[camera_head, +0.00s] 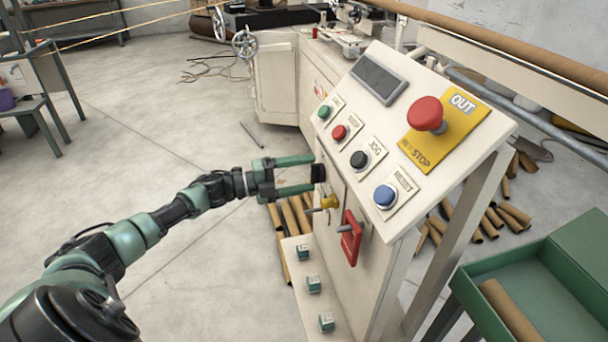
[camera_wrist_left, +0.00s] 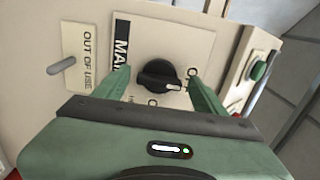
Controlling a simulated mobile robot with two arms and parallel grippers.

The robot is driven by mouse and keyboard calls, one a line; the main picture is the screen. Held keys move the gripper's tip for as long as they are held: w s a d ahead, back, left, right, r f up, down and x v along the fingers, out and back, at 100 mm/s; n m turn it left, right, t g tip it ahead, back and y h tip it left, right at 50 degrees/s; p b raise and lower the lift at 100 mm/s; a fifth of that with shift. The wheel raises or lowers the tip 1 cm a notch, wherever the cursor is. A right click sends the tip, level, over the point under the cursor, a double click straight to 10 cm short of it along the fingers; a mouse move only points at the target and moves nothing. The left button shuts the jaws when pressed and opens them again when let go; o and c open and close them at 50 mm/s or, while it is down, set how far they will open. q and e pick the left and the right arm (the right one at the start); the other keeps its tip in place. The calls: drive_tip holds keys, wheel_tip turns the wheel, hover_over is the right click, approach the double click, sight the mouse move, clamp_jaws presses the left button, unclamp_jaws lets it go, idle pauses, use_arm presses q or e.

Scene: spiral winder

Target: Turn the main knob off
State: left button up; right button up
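The main knob (camera_wrist_left: 158,75) is a black round knob with a bar grip on a pale plate of the control cabinet, under a black label (camera_wrist_left: 122,42) starting "MAI". Its white mark points right and slightly down in the left wrist view. The position letters are partly hidden. The knob also shows as a dark shape in the head view (camera_head: 318,172). My left gripper (camera_head: 312,174) is open, one finger on each side of the knob; in the left wrist view (camera_wrist_left: 160,85) gaps show between knob and fingers. My right gripper is not in view.
The cabinet's sloped panel (camera_head: 445,160) carries several buttons, with a large red stop button (camera_head: 426,113). A yellow fitting (camera_head: 329,202) and a red handle (camera_head: 350,238) sit below the knob. A green bin (camera_head: 540,260) stands right. The floor at left is open.

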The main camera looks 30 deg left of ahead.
use_arm(q)
drive_tip(key=shift+s, duration=0.1)
drive_tip(key=v, duration=0.7)
drive_tip(key=shift+s+a, duration=0.2)
drive_tip(key=shift+a, duration=0.1)
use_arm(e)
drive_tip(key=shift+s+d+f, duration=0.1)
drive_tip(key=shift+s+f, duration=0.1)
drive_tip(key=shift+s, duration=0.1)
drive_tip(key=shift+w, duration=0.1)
